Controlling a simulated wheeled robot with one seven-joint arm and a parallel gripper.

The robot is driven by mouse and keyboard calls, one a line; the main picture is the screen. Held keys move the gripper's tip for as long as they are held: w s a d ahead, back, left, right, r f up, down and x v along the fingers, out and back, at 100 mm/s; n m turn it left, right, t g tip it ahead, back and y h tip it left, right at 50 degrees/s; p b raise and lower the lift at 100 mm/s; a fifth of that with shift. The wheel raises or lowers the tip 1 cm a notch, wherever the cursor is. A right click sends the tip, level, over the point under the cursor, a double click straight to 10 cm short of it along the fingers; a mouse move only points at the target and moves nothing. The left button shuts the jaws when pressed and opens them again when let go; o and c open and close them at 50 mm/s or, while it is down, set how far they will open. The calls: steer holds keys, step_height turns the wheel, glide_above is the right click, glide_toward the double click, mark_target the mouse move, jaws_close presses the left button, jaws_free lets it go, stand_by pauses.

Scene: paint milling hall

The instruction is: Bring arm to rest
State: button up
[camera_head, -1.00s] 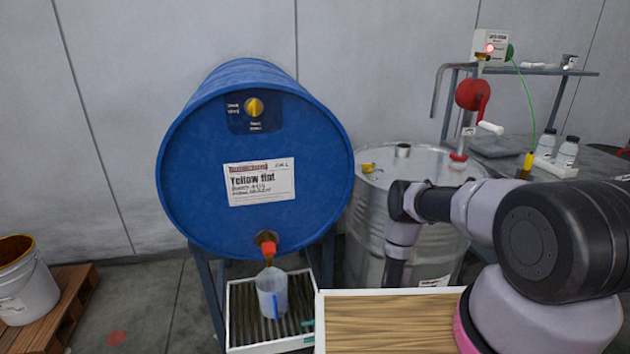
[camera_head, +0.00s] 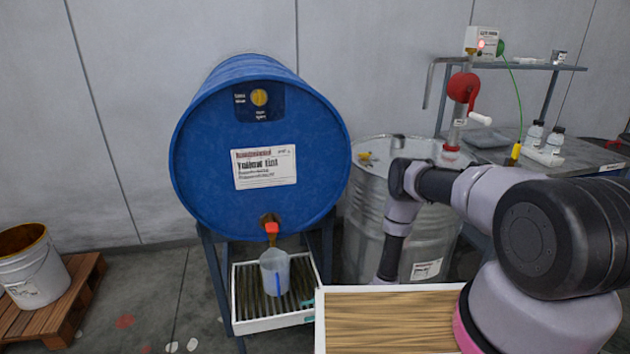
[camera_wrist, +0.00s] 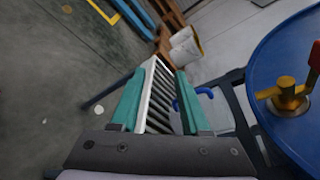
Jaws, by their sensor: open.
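My arm reaches down from the right in the head view, its lower end hidden behind the wood-topped tray in front. A small teal part, likely a fingertip of my gripper, shows at that tray's left edge. In the wrist view my gripper (camera_wrist: 158,85) has two teal fingers spread apart with nothing held between them. Beyond them is the slatted drip tray (camera_wrist: 152,92). A translucent jug (camera_head: 274,272) with a blue handle stands on the drip tray (camera_head: 243,325), below the red-handled tap (camera_head: 271,231) of the blue drum (camera_head: 320,150). My gripper is apart from the jug.
A steel drum (camera_head: 365,210) stands behind my arm. The wood-topped tray (camera_head: 390,320) is close in front. A bench (camera_head: 590,160) with bottles stands at right. A white bucket (camera_head: 35,275) sits on a pallet (camera_head: 80,290) at left.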

steer(key=w+d+r+n+g+h, duration=0.1)
steer(key=w+r, duration=0.3)
steer(key=r, duration=0.6)
steer(key=w+d+r+n+g+h, duration=0.15)
steer(key=w+r, duration=0.25)
steer(key=r, duration=0.5)
steer(key=w+d+r+n+h, duration=0.15)
steer(key=w+r, duration=0.25)
steer(key=r, duration=0.6)
steer(key=s+d+r+n+t+h, duration=0.15)
steer(key=d+r, duration=0.25)
steer(key=r, duration=0.7)
steer(key=s+d+r+h, duration=0.1)
steer(key=d+r+h, duration=0.15)
steer(key=r, duration=0.85)
steer(key=s+d+r+m+t+h, duration=0.1)
steer(key=s+d+r+t+h, duration=0.1)
steer(key=s+d+r+t, duration=0.2)
steer(key=s+d+r+m+t+h, duration=0.1)
steer(key=s+d+r+t+h, duration=0.2)
steer(key=s+d+r, duration=0.8)
steer(key=s+r+t, duration=0.2)
steer(key=s+r, duration=0.3)
steer(key=shift+s+d+r+h, duration=0.15)
steer(key=shift+s+r+h, duration=0.05)
steer(key=shift+r+h, duration=0.15)
